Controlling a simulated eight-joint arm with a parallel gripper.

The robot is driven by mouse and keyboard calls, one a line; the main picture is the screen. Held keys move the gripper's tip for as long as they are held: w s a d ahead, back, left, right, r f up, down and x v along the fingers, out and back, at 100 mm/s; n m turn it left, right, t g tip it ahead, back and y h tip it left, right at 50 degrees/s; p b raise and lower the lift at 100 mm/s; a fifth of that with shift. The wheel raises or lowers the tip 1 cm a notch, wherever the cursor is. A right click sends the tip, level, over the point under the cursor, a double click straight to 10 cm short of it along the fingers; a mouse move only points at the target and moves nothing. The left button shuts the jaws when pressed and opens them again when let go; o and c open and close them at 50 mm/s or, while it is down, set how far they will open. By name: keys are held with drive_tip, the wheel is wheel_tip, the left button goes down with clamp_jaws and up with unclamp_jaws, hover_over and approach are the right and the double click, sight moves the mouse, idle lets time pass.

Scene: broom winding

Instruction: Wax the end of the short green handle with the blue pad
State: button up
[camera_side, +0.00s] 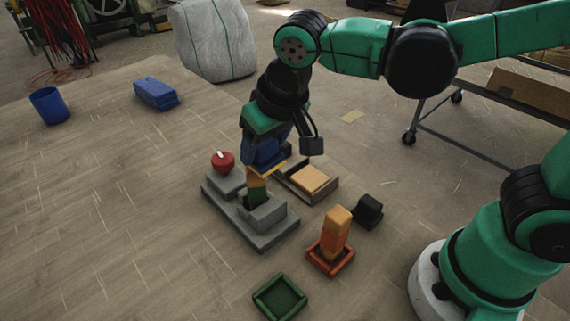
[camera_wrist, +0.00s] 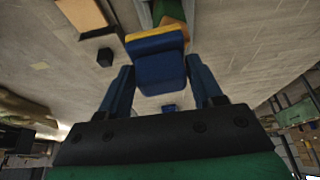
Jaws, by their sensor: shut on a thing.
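My gripper (camera_side: 265,150) is shut on the blue pad (camera_side: 267,158), which has a yellow underside. In the wrist view the pad (camera_wrist: 158,70) sits between the two fingers. The short green handle (camera_side: 258,193) stands upright in a grey stepped fixture (camera_side: 262,235), with a tan-orange upper end. The pad is right at that upper end; whether they touch I cannot tell for sure. In the wrist view the green handle (camera_wrist: 170,10) shows just beyond the pad's yellow edge, its end partly hidden by the pad.
A red knob (camera_side: 223,162) sits on the fixture's left block. Beside it are a tray holding a tan block (camera_side: 309,179), a black block (camera_side: 367,210), an orange handle (camera_side: 337,230) in an orange tray (camera_side: 322,267), and an empty green tray (camera_side: 280,299). A blue cup (camera_side: 49,105) and blue stack (camera_side: 156,94) stand far left.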

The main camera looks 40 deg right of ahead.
drive_tip(key=w+a+r, duration=0.2)
drive_tip(key=a+r, duration=0.1)
drive_tip(key=r, duration=0.5)
drive_tip(key=shift+w+a, duration=0.15)
drive_tip(key=shift+a, duration=0.25)
idle(0.9)
